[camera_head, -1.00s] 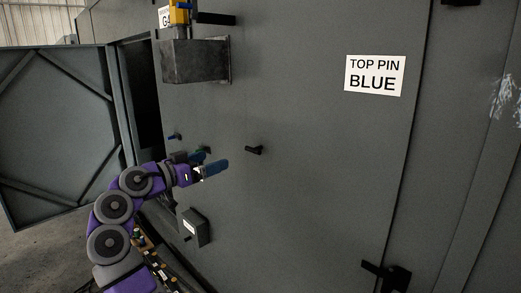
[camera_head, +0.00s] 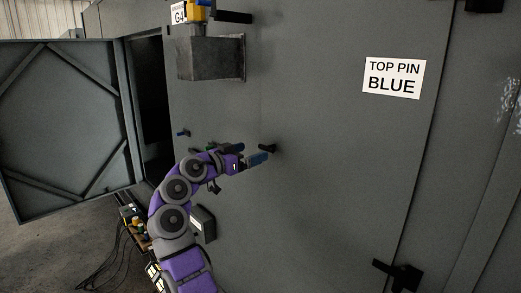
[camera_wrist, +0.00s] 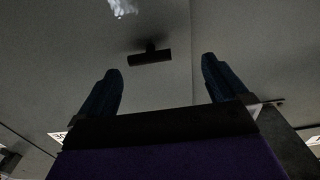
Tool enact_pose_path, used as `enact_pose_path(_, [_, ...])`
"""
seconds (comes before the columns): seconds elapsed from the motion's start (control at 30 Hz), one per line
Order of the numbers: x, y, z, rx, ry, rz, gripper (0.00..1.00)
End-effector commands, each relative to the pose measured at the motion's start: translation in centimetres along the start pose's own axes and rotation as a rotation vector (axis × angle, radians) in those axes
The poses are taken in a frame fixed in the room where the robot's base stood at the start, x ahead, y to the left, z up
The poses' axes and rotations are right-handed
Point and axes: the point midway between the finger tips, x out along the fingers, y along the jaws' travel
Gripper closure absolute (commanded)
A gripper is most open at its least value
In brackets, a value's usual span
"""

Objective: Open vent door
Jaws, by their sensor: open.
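A large grey panel (camera_head: 320,190) fills most of the head view, with the sign "TOP PIN BLUE" (camera_head: 393,78) on it. A short black handle (camera_head: 267,148) stands out from the panel. No label in view says which part is the vent door. My gripper (camera_head: 256,152) is open with blue fingers, close to the handle. In the wrist view the handle (camera_wrist: 150,56) is a dark bar ahead of the gap between my gripper's fingers (camera_wrist: 161,64). Nothing is held. Whether a finger touches the handle cannot be told.
A grey lattice-braced door (camera_head: 70,130) stands open at the left beside a dark opening (camera_head: 152,105). A metal box (camera_head: 210,58) juts out above my arm. A smaller box (camera_head: 203,224) is below it. A black latch (camera_head: 398,275) is at the lower right.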

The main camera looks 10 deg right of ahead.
Motion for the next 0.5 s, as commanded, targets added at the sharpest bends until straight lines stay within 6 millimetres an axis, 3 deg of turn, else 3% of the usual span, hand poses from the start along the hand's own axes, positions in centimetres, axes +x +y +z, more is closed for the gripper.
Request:
enact_pose_path(0.1, [2.9, 0.7, -0.1, 0.003, -0.004, 0.005, 0.0])
enact_pose_path(0.3, [6.3, 1.4, 0.0, 0.007, -0.01, 0.01, 0.0])
enact_pose_path(0.5, [7.0, 1.4, 0.2, 0.006, -0.014, 0.009, 0.0])
